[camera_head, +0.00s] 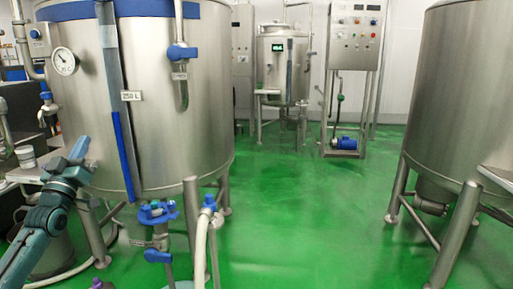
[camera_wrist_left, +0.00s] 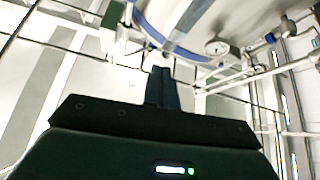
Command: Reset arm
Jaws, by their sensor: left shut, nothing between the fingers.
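My left arm comes in from the lower left in the head view, and my left gripper (camera_head: 80,148) points up in front of the large steel tank (camera_head: 175,110). In the left wrist view the gripper's dark fingers (camera_wrist_left: 161,75) are together and hold nothing. Whether the gripper touches the tank cannot be told, but no contact shows. My right gripper is in neither view.
The tank carries a dial gauge (camera_head: 63,61) and blue-handled valves (camera_head: 158,213) low at its front. A white hose (camera_head: 201,245) hangs near its legs. Another steel tank (camera_head: 460,100) stands at the right. Green floor (camera_head: 300,220) between the tanks is clear.

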